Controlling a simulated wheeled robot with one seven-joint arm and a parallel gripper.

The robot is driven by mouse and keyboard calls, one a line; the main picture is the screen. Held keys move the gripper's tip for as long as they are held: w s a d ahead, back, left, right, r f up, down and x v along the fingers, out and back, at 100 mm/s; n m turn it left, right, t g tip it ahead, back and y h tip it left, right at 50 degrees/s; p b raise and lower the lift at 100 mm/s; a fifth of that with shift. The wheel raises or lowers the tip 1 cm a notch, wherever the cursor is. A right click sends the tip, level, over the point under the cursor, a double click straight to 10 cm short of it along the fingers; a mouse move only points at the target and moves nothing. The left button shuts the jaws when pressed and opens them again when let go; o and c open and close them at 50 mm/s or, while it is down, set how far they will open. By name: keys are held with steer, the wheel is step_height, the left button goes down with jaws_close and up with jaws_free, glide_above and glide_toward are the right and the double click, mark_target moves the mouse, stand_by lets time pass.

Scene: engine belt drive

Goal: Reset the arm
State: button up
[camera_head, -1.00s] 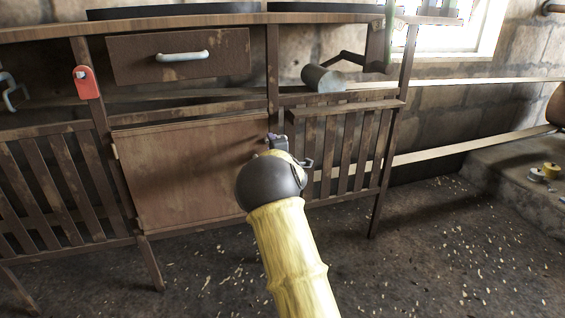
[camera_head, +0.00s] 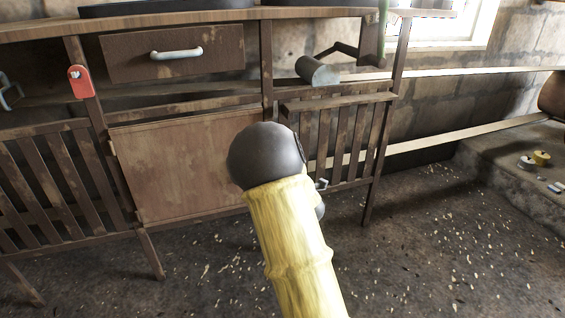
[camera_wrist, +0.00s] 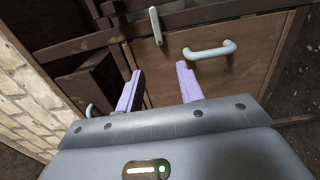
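My gripper (camera_wrist: 160,90) shows in the wrist view with its two purple fingers apart and nothing between them. Beyond the fingers is the brown wooden workbench front with a pale curved handle (camera_wrist: 209,52). In the head view my yellow and dark arm rises from the bottom in front of the workbench (camera_head: 185,165). The gripper itself is mostly hidden behind the dark joint there.
The workbench has a drawer with a pale handle (camera_head: 176,53), a red tag (camera_head: 80,82) and slatted sides. A grey cylinder (camera_head: 316,70) lies on its right shelf. Yellow and white small items (camera_head: 541,157) sit on a ledge at right. The floor at right is open.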

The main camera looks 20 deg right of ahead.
steer(key=shift+s, duration=1)
steer(key=s+a+r+m+g+p, duration=0.1)
steer(key=s+a+m+g+p, duration=0.4)
steer(key=s, duration=0.5)
steer(key=s+a+r+m+g+p, duration=0.1)
steer(key=s+a+m+g+p, duration=0.2)
steer(key=s+m+g, duration=0.35)
steer(key=s+a+r+m+g+p, duration=0.1)
steer(key=s+a+m+g+p, duration=0.4)
steer(key=s, duration=0.8)
step_height(320, 180, up, 37)
steer(key=d+m+t+p, duration=0.1)
steer(key=p, duration=3.5)
steer(key=shift+w+d+r+y+p, duration=0.15)
steer(key=shift+w+y+p, duration=0.15)
steer(key=shift+w, duration=0.05)
